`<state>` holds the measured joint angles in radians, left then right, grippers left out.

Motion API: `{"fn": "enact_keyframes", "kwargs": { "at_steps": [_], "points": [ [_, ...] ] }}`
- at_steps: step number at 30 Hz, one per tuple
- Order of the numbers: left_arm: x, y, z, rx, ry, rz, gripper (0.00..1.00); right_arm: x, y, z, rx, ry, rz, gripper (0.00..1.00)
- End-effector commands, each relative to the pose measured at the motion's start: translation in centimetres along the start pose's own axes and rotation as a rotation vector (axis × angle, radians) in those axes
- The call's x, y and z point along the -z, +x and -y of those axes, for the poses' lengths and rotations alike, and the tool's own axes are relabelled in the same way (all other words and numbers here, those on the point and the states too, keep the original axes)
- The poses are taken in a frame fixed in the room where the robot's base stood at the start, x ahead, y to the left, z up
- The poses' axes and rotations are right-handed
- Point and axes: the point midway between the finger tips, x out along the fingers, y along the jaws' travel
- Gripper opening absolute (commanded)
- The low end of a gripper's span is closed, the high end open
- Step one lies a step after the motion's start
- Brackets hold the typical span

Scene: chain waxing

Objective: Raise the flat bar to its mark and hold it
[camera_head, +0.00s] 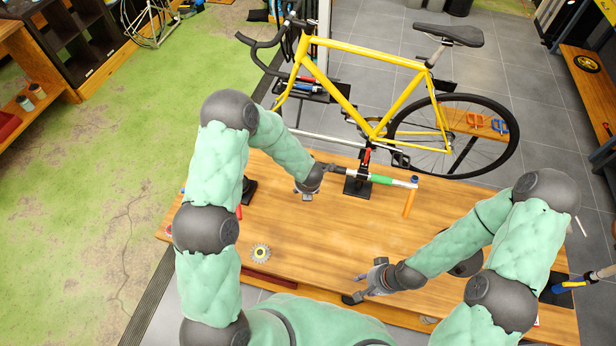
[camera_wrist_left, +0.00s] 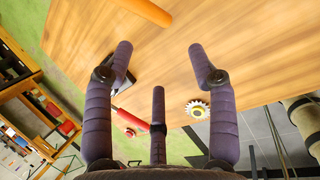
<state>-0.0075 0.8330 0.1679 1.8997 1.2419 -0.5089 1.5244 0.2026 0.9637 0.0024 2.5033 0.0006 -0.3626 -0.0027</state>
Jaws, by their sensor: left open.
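A slim bar (camera_head: 383,180) with a green middle and pale ends lies roughly level beside a black stand (camera_head: 357,188) at the table's far side. Its right end is near an orange rod (camera_head: 409,203) with a blue top. My left gripper (camera_head: 307,194) points down over the table, left of the stand and apart from the bar. In the left wrist view its fingers (camera_wrist_left: 160,50) are spread and empty, and an orange rod (camera_wrist_left: 147,12) shows beyond them. My right gripper (camera_head: 358,287) is low over the near table edge, fingers spread, with nothing visible between them.
A toothed gear (camera_head: 260,253) lies on the wooden table (camera_head: 320,245); it also shows in the left wrist view (camera_wrist_left: 197,109). A yellow bicycle (camera_head: 375,95) stands behind the table. A red-handled item (camera_wrist_left: 125,113) shows by the table edge. The middle of the table is clear.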

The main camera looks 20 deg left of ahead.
Motion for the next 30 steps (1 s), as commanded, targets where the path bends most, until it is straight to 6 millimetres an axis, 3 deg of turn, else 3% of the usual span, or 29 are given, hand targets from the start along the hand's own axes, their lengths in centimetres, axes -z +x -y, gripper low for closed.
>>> {"fn": "enact_keyframes", "kwargs": {
  "at_steps": [3,7,14,30],
  "points": [
    [-1.7,-0.7,-0.5,-0.02,-0.23,-0.002,0.57,0.0,-0.2,0.1,0.0,0.0,0.0,0.4],
    [-2.4,-0.8,-0.7,-0.028,-0.345,-0.004,0.57,0.0,-0.2,0.1,0.0,0.0,0.0,0.4],
    [-2.4,0.8,-0.7,-0.029,-0.362,-0.006,0.57,0.0,0.7,-0.2,0.0,0.0,0.0,0.4],
    [-2.2,7.6,-0.9,-0.029,-0.357,-0.005,0.57,0.1,3.7,-1.3,0.0,0.0,0.0,0.4]
  ]
}}
